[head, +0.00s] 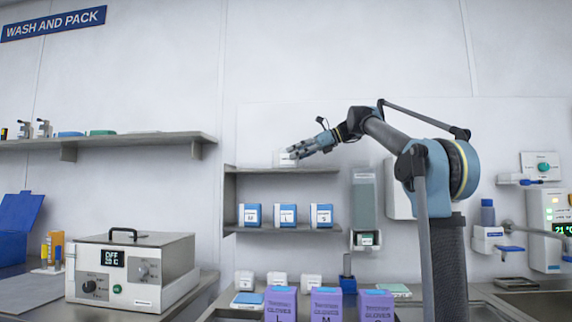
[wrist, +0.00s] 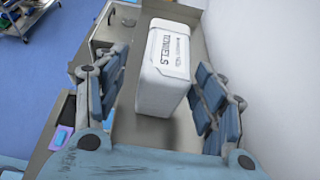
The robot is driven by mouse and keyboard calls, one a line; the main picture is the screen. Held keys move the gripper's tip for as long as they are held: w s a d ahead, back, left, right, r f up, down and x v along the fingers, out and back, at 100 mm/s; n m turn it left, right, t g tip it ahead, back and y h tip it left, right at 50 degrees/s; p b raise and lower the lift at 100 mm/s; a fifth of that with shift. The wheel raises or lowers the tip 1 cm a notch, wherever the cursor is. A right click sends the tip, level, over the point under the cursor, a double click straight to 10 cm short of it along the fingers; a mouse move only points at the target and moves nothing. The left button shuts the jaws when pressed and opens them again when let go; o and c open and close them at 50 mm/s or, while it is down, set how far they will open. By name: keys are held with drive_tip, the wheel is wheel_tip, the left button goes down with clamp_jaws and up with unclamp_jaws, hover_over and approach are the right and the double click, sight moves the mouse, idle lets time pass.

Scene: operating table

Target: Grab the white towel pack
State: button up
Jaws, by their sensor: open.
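The white towel pack (wrist: 166,62) is a white block with rounded edges and dark "TOWELS" lettering. It stands on the top shelf (head: 250,170) in the head view, where its pale side (head: 280,160) shows just left of my fingertips. My gripper (head: 297,151) is open and reaches leftward to the pack. In the wrist view my gripper's fingers (wrist: 158,80) lie on either side of the pack. Gaps show between the pack and the fingers, wider on the left. In the head view, the fingers hide part of the pack.
The wall (wrist: 265,60) is close on the right in the wrist view. Blue-and-white boxes (head: 288,215) stand on the shelf below. A grey dispenser (head: 364,200) hangs right of the shelves. Purple glove boxes (head: 326,304) stand on the counter below.

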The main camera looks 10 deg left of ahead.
sight(286, 157)
drive_tip(key=x, duration=0.4)
drive_tip(key=shift+w+a, duration=0.25)
drive_tip(key=shift+w, duration=0.05)
drive_tip(key=shift+c, duration=0.3)
drive_tip(key=c, duration=1.1)
drive_tip(key=shift+c, duration=0.2)
drive_tip(key=shift+r, duration=0.1)
